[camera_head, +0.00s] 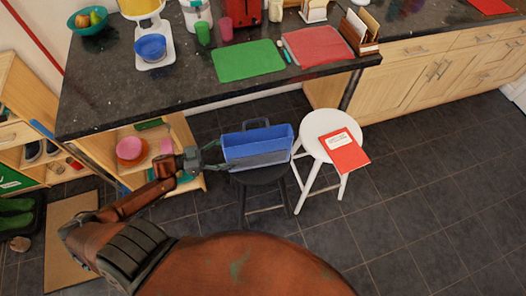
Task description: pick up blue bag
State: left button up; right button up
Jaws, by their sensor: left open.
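The blue bag (258,145), with a grey lower part and a dark handle on top, sits on a black stool (262,174) in front of the counter. My left gripper (213,155) is at the bag's left end, with its green-grey fingers apart. One finger reaches along the bag's upper left side and the other lies near its lower left side. Whether the fingers touch the bag cannot be told. My right gripper is not in view.
A white stool (318,127) with a red booklet (344,150) stands just right of the bag. The dark counter (120,95) overhangs behind, holding a green mat (247,61), a red mat (317,46) and a blue bowl (151,47). Floor at right is clear.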

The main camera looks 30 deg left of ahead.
aim_at(251, 155)
pick_arm(q)
notch_tip(251, 155, down, 6)
jog(key=b, duration=0.3)
jog(key=shift+f, duration=0.2)
jog(key=shift+b+x, duration=0.45)
jog(key=shift+x, duration=0.95)
jog(key=b+x, duration=0.1)
jog(key=x, duration=0.4)
jog(key=shift+w+a+r, duration=0.1)
jog(key=shift+a+r, duration=0.05)
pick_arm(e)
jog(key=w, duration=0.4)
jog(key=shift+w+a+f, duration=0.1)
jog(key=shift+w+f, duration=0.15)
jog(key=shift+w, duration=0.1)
pick_arm(q)
jog(key=shift+c, duration=0.7)
jog(key=c, duration=1.5)
jog(key=shift+o, duration=0.2)
jog(key=shift+r, duration=0.1)
